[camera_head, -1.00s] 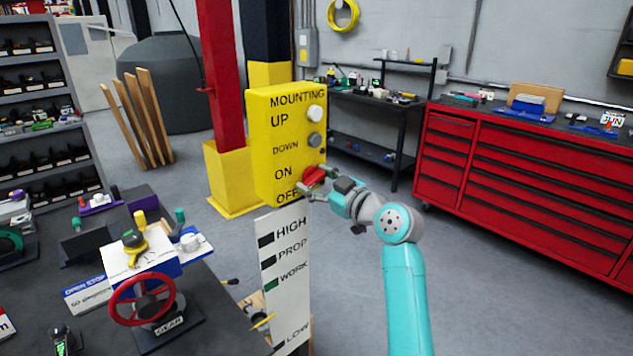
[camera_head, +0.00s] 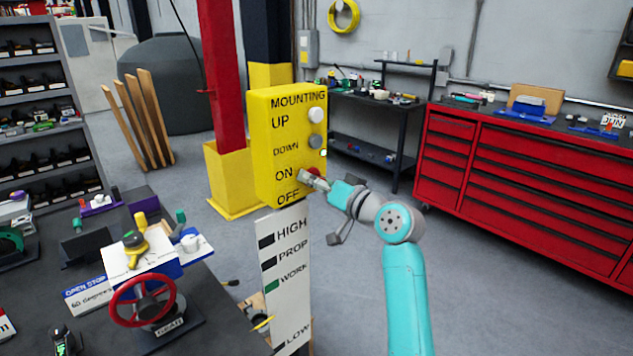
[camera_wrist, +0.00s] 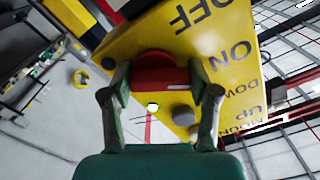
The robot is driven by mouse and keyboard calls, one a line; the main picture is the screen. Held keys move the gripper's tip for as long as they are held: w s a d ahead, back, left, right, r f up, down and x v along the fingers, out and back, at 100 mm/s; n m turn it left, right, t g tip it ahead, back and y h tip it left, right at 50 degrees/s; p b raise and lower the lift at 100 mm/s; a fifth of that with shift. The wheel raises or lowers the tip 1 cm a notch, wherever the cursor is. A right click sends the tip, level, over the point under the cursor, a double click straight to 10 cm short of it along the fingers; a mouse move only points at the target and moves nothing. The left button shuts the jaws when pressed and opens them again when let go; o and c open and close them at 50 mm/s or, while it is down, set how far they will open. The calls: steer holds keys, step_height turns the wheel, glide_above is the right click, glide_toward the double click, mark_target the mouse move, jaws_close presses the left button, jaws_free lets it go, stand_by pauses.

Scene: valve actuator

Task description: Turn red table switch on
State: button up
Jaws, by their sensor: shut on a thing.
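The red switch (camera_head: 313,171) is a round knob on the front of the yellow control box (camera_head: 284,140), beside the ON and OFF labels. My gripper (camera_head: 308,179) is at the knob and partly covers it. In the wrist view the red knob (camera_wrist: 158,76) sits between the two fingers of my gripper (camera_wrist: 161,90), which are shut on it from both sides. A small lamp (camera_head: 324,152) above the knob glows bright; in the wrist view the lamp (camera_wrist: 153,106) looks white-green.
A white button (camera_head: 315,114) and a grey button (camera_head: 315,141) sit higher on the box. A sign panel (camera_head: 286,270) stands below it. A workbench with a red handwheel (camera_head: 142,301) is at the left. A red tool cabinet (camera_head: 530,170) stands right, with open floor between.

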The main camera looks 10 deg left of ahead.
steer(key=shift+m, duration=0.7)
steer(key=o, duration=1.2)
steer(key=shift+c, duration=0.2)
steer(key=v, duration=1.2)
